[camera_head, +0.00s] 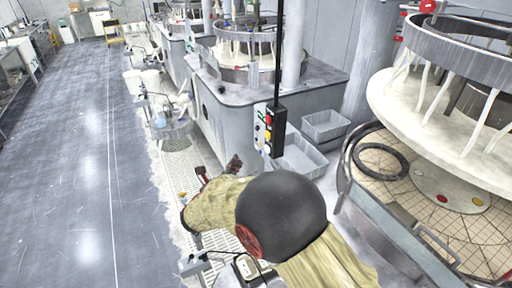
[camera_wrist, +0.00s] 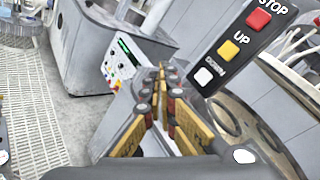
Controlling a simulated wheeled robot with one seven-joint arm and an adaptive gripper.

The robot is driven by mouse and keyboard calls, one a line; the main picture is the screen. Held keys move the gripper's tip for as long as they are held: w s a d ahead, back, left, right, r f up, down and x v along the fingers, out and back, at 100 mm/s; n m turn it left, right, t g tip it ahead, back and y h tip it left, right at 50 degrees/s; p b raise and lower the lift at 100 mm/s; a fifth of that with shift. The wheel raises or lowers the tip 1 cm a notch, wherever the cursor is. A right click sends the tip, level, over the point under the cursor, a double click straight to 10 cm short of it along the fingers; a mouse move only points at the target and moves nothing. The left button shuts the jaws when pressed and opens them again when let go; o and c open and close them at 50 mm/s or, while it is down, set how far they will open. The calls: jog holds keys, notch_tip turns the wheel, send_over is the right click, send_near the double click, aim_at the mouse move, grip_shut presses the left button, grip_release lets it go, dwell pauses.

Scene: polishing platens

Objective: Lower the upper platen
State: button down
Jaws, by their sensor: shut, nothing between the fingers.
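The upper platen (camera_head: 440,105) is a large pale disc under a grey ring at the right of the head view. It is raised, with a clear gap above the tiled lower platen (camera_head: 480,232). A black pendant (camera_head: 276,134) hangs from a dark rod. In the wrist view, the pendant (camera_wrist: 238,38) shows a red STOP button (camera_wrist: 258,20), a yellow UP button (camera_wrist: 228,50) and a white DOWN button (camera_wrist: 204,76). My gripper (camera_wrist: 161,70) is shut and empty, its tips left of the DOWN button and apart from it in the picture. My arm partly hides it in the head view.
A black ring (camera_head: 380,157) lies on the lower platen. Grey bins (camera_head: 325,125) stand behind the pendant. A control panel with a green display (camera_wrist: 124,48) is on the neighbouring machine. The grey aisle floor (camera_head: 80,170) at left is clear.

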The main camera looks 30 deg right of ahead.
aim_at(267, 149)
jog(key=n, duration=0.1)
jog(key=r+n, duration=0.1)
jog(key=n, duration=0.1)
jog(key=shift+w+a+r+t, duration=0.3)
jog(key=shift+w+r+t, duration=0.05)
jog(key=shift+w+t, duration=0.05)
jog(key=d+b, duration=0.1)
jog(key=d, duration=0.8)
jog(key=shift+s+d, duration=0.1)
dwell(1.5)
jog(key=shift+d+b, duration=0.25)
jog(key=shift+b, duration=0.05)
